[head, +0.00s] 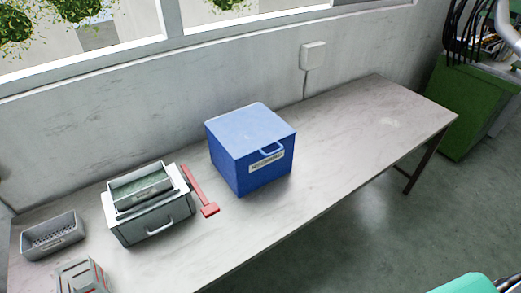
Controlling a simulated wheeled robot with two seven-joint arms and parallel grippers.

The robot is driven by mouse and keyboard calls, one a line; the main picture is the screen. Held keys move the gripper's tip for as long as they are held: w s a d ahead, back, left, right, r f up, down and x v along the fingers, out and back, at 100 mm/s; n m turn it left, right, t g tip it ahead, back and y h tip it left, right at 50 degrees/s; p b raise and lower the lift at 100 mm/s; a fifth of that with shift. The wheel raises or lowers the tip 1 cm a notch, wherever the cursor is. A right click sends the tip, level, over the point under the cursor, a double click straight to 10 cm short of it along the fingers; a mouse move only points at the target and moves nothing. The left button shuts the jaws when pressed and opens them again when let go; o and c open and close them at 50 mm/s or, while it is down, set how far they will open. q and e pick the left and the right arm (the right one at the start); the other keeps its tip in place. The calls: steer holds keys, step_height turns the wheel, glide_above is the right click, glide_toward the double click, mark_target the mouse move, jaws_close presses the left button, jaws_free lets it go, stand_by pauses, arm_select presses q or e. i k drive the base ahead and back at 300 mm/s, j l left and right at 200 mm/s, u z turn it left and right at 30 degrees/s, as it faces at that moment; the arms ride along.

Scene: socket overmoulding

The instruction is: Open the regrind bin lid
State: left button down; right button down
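The regrind bin (265,178) is a blue box with a white label on its front. It stands upright on the long workbench, around the middle of the head view. Its flat blue lid (248,128) lies shut on top. A blue handle (271,148) shows at the front edge, just above the label. Neither of my grippers shows in the head view, so their state is hidden.
The light workbench (365,120) is clear to the right of the bin. To the left are a red tool (199,190), a grey drawer unit (152,220) with a tray on top, and a small grey bin (53,238). A wall runs behind.

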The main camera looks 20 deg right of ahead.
mark_target(243, 132)
steer(key=j+z, duration=0.15)
steer(key=z, duration=0.25)
steer(key=k+j+z, duration=0.15)
steer(key=z, duration=0.2)
steer(key=k+j+z, duration=0.1)
steer(key=z, duration=0.3)
